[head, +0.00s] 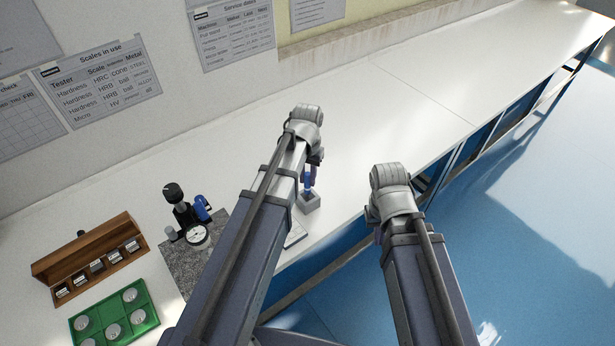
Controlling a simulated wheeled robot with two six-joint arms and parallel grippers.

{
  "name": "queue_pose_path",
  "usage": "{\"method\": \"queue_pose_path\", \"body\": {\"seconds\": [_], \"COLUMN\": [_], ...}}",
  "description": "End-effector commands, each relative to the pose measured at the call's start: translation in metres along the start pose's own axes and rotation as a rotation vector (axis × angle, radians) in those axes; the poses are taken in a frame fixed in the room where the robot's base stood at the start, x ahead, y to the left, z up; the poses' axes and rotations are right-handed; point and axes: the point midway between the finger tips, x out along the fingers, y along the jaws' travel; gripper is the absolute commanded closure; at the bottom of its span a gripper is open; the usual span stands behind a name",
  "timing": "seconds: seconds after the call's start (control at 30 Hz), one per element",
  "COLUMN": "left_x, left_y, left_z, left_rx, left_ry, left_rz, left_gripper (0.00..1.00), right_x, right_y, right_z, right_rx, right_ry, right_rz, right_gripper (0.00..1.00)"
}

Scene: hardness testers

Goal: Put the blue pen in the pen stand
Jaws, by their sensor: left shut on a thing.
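The blue pen (308,182) stands about upright near the front edge of the white bench, under my left wrist. My left gripper (314,162) is shut on its upper part; the fingers are mostly hidden by my arm. The pen stand (311,203), a small grey block, is directly below the pen. The pen's lower end meets the stand's top in the picture; I cannot tell whether it is inside or just above it. My right wrist hangs in front of the bench edge, and its fingers are hidden behind the arm.
A dial gauge tester (197,234) stands on a dark granite plate (178,262) at the left. A wooden block rack (112,230) and a green tray (77,314) are further left. A flat pale item (296,235) lies beside my left arm. The bench is clear toward the back right.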

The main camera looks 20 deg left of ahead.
Motion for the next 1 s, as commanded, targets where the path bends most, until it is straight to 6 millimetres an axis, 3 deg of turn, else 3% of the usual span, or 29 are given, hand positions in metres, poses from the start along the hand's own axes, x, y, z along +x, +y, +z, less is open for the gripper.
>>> {"method": "queue_pose_path", "body": {"seconds": [1.0], "left_x": [0.030], "left_y": [0.000], "left_z": [0.000], "left_rx": [0.000], "left_ry": [0.000], "left_rz": [0.000], "left_gripper": [1.00], "right_x": [0.030], "right_y": [-0.003], "right_z": [-0.002], "right_rx": [0.000], "right_ry": [0.000], "right_rz": [0.000], "right_gripper": [1.00]}}
